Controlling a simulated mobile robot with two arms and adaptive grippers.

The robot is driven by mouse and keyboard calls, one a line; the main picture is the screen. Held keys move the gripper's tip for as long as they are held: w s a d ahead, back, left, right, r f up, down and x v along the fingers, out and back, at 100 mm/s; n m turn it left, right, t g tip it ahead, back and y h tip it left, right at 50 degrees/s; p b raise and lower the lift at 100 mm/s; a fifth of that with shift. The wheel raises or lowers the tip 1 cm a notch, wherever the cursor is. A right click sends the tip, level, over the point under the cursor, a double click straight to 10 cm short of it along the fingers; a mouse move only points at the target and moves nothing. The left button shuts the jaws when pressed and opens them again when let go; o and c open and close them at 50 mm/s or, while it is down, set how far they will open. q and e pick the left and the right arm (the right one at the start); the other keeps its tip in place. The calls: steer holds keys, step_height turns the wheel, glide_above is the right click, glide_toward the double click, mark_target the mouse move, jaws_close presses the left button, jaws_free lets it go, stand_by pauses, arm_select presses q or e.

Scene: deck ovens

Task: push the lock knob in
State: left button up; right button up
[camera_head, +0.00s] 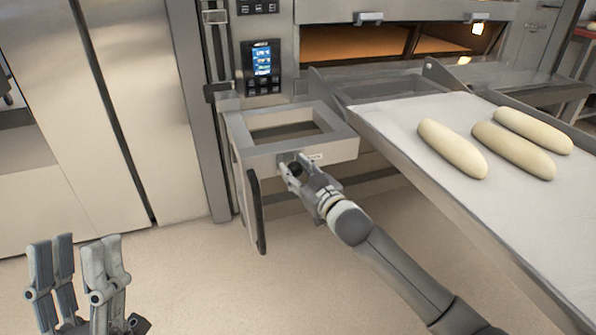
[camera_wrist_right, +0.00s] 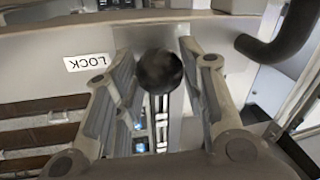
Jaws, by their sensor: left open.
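The black round lock knob (camera_head: 296,169) sits on the front of a grey metal frame, beside a small white label. In the right wrist view the knob (camera_wrist_right: 160,72) is between my right fingertips, and the label reads LOCK (camera_wrist_right: 87,61). My right gripper (camera_head: 294,165) reaches the knob with one finger on each side. Whether the fingers press on it is unclear. How far the knob stands out is hard to tell. My left gripper (camera_head: 78,246) is open and empty at the lower left, well away from the knob.
A loader board (camera_head: 390,112) with long pale dough pieces (camera_head: 452,149) extends at the right, close to my right arm. The grey frame (camera_head: 340,147) has a black handle (camera_head: 256,212). A lit control panel (camera_head: 262,62) is above. Floor at the left is clear.

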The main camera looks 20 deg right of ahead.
steer(key=o, duration=0.4)
steer(key=shift+w, duration=0.25)
steer(key=shift+c, duration=0.2)
steer(key=shift+s, duration=0.1)
steer(key=shift+s, duration=0.1)
steer(key=shift+s+d, duration=0.1)
steer(key=shift+s, duration=0.15)
steer(key=v, duration=1.1)
steer(key=shift+s, duration=0.15)
